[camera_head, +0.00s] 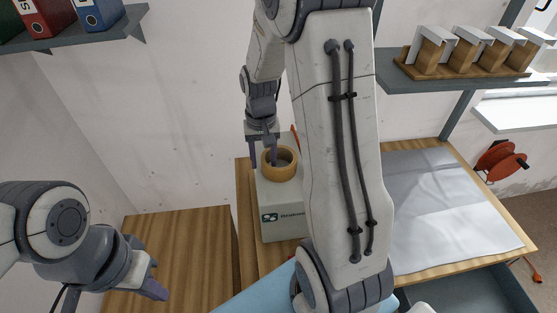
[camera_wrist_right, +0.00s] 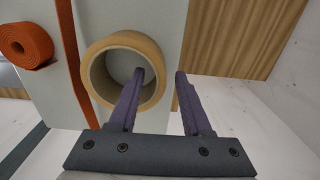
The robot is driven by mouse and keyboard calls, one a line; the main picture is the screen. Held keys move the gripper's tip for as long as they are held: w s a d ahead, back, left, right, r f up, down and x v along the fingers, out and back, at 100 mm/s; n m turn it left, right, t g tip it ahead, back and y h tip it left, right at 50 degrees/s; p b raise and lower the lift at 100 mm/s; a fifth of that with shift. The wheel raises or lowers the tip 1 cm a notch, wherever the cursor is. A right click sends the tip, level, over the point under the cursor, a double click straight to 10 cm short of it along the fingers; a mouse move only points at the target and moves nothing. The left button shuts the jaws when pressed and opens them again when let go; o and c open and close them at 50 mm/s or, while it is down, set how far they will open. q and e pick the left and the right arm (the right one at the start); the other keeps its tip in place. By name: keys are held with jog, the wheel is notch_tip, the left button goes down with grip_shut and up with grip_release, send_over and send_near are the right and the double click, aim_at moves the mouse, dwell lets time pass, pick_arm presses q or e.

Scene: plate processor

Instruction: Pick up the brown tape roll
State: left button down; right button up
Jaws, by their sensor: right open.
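The brown tape roll (camera_head: 280,174) lies flat on top of a white box (camera_head: 283,228). In the right wrist view the roll (camera_wrist_right: 125,39) shows its open hole. My right gripper (camera_head: 262,160) is open at the roll. In the right wrist view the gripper (camera_wrist_right: 160,75) has its left finger over or in the hole and its right finger outside the ring, with the roll's wall between them. I cannot tell how deep the fingers reach. My left gripper (camera_head: 146,268) is open and empty at the lower left, away from the roll.
An orange rolled strap (camera_wrist_right: 27,45) and its band (camera_wrist_right: 72,60) lie beside the roll. A wooden surface (camera_head: 180,250) is clear at left. A grey mat (camera_head: 440,200) lies at right. Shelves with binders (camera_head: 45,15) and wooden blocks (camera_head: 470,55) hang above.

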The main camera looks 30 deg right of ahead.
jog(key=shift+f, duration=0.2)
jog(key=shift+c, duration=0.3)
grip_shut()
dwell(1.0)
